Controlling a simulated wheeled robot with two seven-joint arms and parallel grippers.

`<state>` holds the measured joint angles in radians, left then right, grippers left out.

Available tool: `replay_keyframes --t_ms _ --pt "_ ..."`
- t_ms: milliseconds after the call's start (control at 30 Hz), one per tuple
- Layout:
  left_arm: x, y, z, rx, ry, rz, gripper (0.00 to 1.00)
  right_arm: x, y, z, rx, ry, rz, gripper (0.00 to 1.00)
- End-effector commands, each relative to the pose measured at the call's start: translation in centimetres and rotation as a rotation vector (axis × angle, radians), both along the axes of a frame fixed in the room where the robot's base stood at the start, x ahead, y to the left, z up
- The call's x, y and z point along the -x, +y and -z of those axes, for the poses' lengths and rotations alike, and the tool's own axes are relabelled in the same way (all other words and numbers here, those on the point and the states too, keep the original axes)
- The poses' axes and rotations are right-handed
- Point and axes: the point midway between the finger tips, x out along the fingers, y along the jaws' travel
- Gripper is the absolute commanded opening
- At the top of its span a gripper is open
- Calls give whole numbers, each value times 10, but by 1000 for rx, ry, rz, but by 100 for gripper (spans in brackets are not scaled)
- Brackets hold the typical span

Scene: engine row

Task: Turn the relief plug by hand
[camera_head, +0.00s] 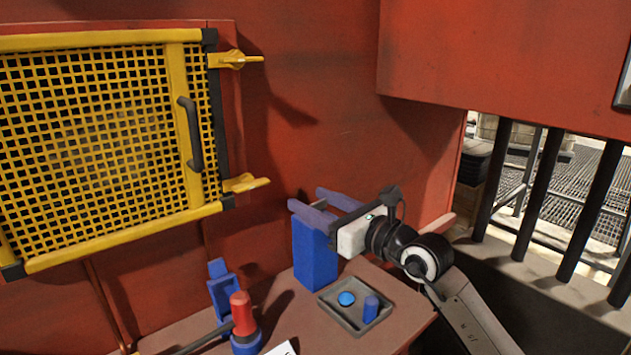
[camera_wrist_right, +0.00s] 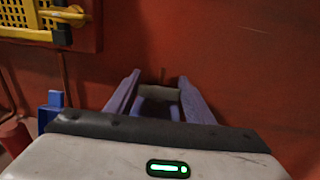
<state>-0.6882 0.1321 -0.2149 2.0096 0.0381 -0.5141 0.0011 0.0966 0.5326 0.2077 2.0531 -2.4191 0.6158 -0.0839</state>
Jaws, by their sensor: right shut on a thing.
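My right gripper (camera_head: 312,200) reaches in from the right, just above the tall blue block (camera_head: 315,255) by the red wall. In the right wrist view its two purple-blue fingers (camera_wrist_right: 158,85) are shut on a dull grey-brown piece (camera_wrist_right: 158,93), which I take to be the relief plug. A thin upright stem shows just beyond that piece. My left gripper is not in view.
A yellow mesh guard (camera_head: 100,140) with a black handle covers the wall at left. A red-topped blue fitting (camera_head: 243,315) with a dark bar beside it stands front left. A grey tray (camera_head: 350,327) holds a blue ball and blue cylinder. Dark railing bars stand at right.

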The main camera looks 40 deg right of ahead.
Motion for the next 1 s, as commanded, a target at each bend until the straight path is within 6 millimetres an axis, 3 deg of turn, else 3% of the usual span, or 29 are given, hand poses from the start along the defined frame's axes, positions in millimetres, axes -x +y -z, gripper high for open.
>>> replay_keyframes --t_ms 33,200,767,800,900,1000 --pt "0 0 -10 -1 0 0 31 0 1 -7 -9 -5 17 26" --pt "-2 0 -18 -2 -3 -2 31 0 0 -5 -5 -6 66 26" --pt "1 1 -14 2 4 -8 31 0 -1 -3 2 -9 94 26" --pt "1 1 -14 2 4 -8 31 0 -1 -3 2 -9 94 53" --pt "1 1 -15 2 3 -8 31 0 -1 -2 2 -7 94 67" --pt "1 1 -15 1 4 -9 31 0 -1 -2 2 -6 93 67"
